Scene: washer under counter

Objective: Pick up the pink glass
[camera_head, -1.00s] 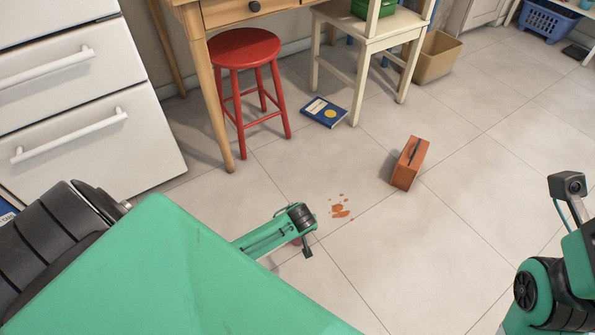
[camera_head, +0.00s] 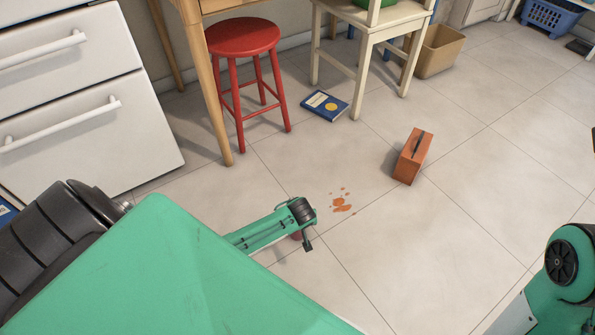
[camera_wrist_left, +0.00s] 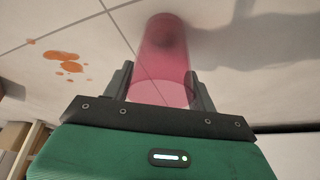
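The pink glass (camera_wrist_left: 164,62) is see-through and fills the space between the two fingers of my left gripper (camera_wrist_left: 160,88) in the left wrist view. One finger is at each side of it, very close; I cannot tell whether they touch it. Its far end appears to be at the floor, with a shadow beside it. In the head view only a small bit of the pink glass (camera_head: 297,236) shows under my left gripper (camera_head: 307,243), which hides the rest. My right arm shows at the lower right of the head view; its gripper is out of frame.
Orange stains (camera_head: 342,205) and an orange-brown box (camera_head: 412,157) are on the tiled floor to the right. A blue book (camera_head: 325,105) lies near a red stool (camera_head: 243,45) and a cream chair (camera_head: 372,40). White drawers (camera_head: 85,120) stand at left. The floor at right is largely clear.

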